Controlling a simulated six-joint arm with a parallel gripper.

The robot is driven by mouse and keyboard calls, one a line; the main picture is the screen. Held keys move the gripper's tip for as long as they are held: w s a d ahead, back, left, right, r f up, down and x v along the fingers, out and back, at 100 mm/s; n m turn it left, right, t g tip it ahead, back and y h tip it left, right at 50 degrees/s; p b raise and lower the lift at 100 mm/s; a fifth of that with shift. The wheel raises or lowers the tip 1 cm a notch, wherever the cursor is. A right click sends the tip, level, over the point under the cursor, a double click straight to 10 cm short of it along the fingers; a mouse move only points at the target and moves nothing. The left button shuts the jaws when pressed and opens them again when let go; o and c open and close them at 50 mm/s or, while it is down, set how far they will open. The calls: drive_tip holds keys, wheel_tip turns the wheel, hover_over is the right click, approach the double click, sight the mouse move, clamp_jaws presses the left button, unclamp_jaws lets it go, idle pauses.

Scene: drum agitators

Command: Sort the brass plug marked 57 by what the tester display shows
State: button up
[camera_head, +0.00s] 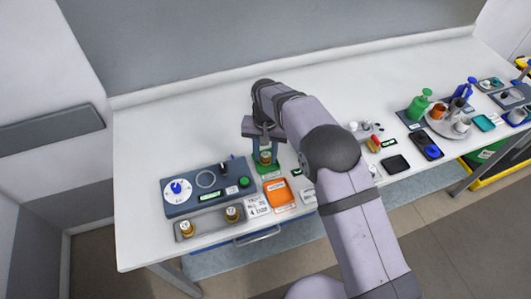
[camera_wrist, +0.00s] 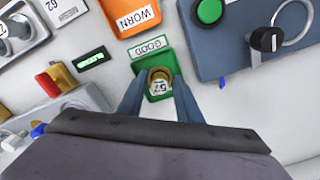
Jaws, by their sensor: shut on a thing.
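The brass plug (camera_wrist: 159,80) bears the label 57, upside down in the wrist view. My gripper (camera_wrist: 158,92) is shut on it, one finger on each side. The plug is at the green tray (camera_wrist: 168,62) marked GOOD; I cannot tell whether it touches the tray floor. In the head view the plug (camera_head: 265,158) shows between my fingers over the same tray. The orange tray (camera_wrist: 122,22) marked WORN lies beside it. The blue-grey tester (camera_head: 190,206) stands to the left in the head view; its small green display (camera_head: 212,195) is too small to read.
A grey rack (camera_head: 209,225) with two brass plugs stands in front of the tester. A white printed card (camera_head: 257,206) lies beside the orange tray. Other bench items, including a green bottle (camera_head: 418,106) and a black tray (camera_head: 395,164), stand right of my arm. The bench behind is clear.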

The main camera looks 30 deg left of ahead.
idle(0.4)
drive_tip(key=o, duration=1.3)
drive_tip(key=shift+c, duration=0.2)
drive_tip(key=shift+f, duration=0.1)
drive_tip(key=o, duration=0.3)
drive_tip(key=shift+r, duration=0.25)
drive_tip(key=shift+r+p, duration=0.85)
drive_tip(key=shift+r, duration=0.2)
drive_tip(key=shift+r, duration=0.1)
drive_tip(key=shift+r+p, duration=1.7)
drive_tip(key=shift+r, duration=0.7)
